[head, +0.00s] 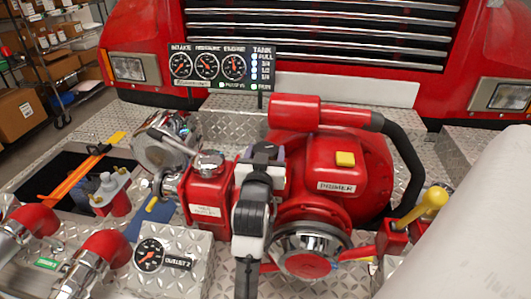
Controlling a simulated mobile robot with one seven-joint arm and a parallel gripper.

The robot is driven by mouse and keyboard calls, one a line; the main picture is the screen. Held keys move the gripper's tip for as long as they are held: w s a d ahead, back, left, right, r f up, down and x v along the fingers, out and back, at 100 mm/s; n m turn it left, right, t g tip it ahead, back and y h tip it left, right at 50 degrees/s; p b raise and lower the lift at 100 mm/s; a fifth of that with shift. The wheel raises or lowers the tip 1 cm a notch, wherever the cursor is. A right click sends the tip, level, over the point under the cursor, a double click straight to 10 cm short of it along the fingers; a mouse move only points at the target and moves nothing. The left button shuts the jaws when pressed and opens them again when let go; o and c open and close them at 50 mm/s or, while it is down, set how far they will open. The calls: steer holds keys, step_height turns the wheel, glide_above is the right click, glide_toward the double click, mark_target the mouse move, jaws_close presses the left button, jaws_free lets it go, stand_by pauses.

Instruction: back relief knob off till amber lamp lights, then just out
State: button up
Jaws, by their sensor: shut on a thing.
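My gripper (263,152) is at the middle of the red pump (345,165), beside a red valve box (208,188) with a chrome cap on top. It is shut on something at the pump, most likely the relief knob. My own gripper and wrist hide the knob and the jaw contact, so its turn cannot be seen. The gauge panel (222,68) stands behind the pump with three dials and a column of pale blue tank lights. Small green lights show along its bottom edge. I see no lit amber lamp on it.
A black hose (402,150) curves down the pump's right side. A yellow-knobbed lever (432,200) stands at right. A round gauge (149,254) and red elbow pipes (105,250) are at lower left. An open well (55,175) holds tools.

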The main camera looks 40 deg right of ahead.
steer(key=shift+w+m+g+h, duration=0.1)
steer(key=shift+m+g+h, duration=0.2)
steer(key=shift+m+g+h+b, duration=0.5)
steer(key=shift+g+b, duration=0.05)
steer(key=shift+g, duration=0.15)
steer(key=o, duration=0.9)
steer(key=shift+o, duration=0.2)
